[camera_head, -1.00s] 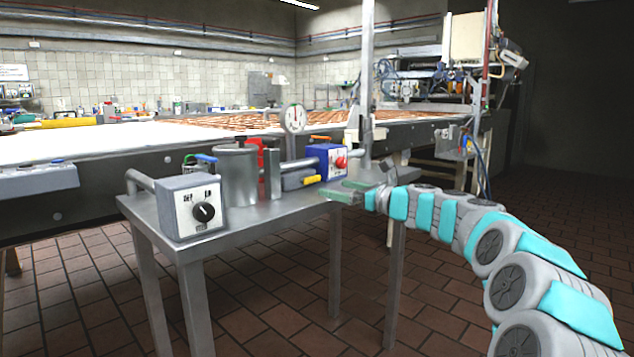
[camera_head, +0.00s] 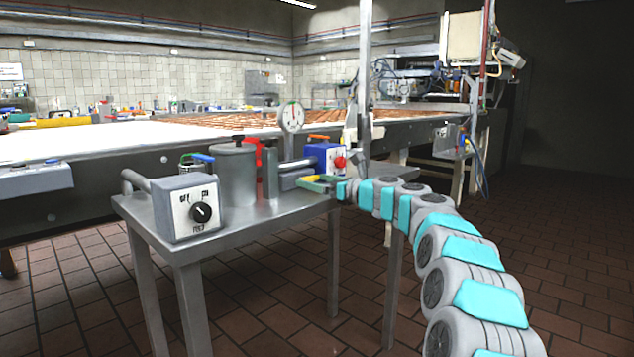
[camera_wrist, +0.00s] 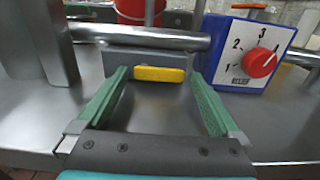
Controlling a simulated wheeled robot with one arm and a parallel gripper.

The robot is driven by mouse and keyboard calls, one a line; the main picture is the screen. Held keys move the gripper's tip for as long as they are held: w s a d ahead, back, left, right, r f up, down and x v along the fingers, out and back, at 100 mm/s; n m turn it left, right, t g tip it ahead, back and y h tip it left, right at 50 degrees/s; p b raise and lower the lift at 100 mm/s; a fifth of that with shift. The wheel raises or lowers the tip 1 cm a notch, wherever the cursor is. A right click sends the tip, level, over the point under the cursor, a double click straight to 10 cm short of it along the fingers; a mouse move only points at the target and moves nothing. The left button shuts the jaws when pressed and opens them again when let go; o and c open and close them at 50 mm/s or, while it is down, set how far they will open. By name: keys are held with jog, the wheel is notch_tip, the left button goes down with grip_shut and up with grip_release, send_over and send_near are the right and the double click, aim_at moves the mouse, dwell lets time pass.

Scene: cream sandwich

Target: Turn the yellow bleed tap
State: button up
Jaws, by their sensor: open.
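The yellow bleed tap (camera_wrist: 159,74) is a short flat bar lying level on the front of a grey block (camera_wrist: 130,58) in the wrist view. My gripper (camera_wrist: 158,82) is open, with one green finger on each side of the tap. The tap lies between the fingertips, just ahead of them, and I see a gap on both sides. In the head view my gripper (camera_head: 310,182) reaches left over the metal table, and a yellow bit of the tap (camera_head: 316,177) shows beside the green fingers. The fingers partly hide it there.
A blue box with a red dial (camera_wrist: 245,55) stands close to the right finger. A metal pipe (camera_wrist: 140,38) runs above the block. A gauge (camera_head: 291,117), a grey canister (camera_head: 236,175) and a black-knob control box (camera_head: 190,208) share the table (camera_head: 262,222).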

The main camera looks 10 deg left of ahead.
jog(key=c, duration=1.2)
jog(key=shift+o, duration=0.2)
jog(key=n, duration=0.2)
jog(key=r+n, duration=0.1)
jog(key=n, duration=0.1)
jog(key=shift+a+n+b, duration=0.1)
jog(key=shift+n+b, duration=0.2)
jog(key=shift+n, duration=0.1)
jog(key=o, duration=1.2)
jog(key=shift+c, duration=0.2)
jog(key=v, duration=0.6)
jog(key=shift+s+r, duration=0.1)
jog(key=shift+s, duration=0.05)
jog(key=shift+v, duration=0.8)
